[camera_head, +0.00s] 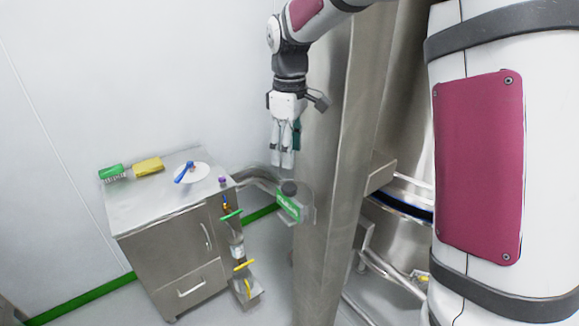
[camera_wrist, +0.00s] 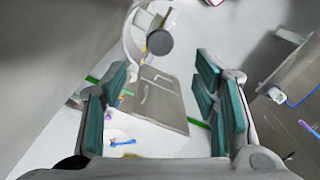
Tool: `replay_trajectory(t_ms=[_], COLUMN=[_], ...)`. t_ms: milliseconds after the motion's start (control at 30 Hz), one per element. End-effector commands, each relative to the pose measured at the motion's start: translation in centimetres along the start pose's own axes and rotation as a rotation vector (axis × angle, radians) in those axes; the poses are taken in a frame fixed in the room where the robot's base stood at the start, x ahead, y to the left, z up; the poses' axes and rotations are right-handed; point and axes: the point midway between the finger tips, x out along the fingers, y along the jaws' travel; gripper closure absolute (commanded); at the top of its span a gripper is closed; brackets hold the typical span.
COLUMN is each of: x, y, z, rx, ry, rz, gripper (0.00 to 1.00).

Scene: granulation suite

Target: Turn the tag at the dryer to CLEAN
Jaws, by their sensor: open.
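A green tag (camera_head: 289,206) with pale lettering, too small to read, sits in a metal holder on the steel column's left side in the head view. A dark round knob (camera_head: 289,188) tops it. The knob also shows in the wrist view (camera_wrist: 159,42), beyond my fingers. My gripper (camera_head: 282,163) points down above the tag, apart from it, beside the column. In the wrist view my gripper (camera_wrist: 165,98) is open, with teal pads wide apart and nothing between them. The tag's face is not clear in the wrist view.
The steel column (camera_head: 335,170) stands close to my gripper's right. A steel cabinet (camera_head: 150,215) at left carries a green brush (camera_head: 111,171), a yellow block (camera_head: 148,166) and a white dish (camera_head: 192,173).

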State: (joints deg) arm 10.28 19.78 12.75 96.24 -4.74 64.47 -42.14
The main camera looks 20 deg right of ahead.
Motion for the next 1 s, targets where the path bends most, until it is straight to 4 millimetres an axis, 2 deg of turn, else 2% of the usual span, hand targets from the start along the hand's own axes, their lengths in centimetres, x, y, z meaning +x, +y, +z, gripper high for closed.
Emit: replay_trajectory(t_ms=[200, 733, 867, 1000], x=[-2.0, -2.3, -3.6, -6.0], y=[0.0, -0.1, -1.2, -3.8], z=[0.0, 0.1, 0.9, 3.1], rx=[0.0, 0.004, 0.043, 0.14], ry=[0.001, 0.001, 0.013, 0.049], rz=[0.001, 0.004, 0.032, 0.09], gripper=[0.45, 0.45, 0.45, 0.45])
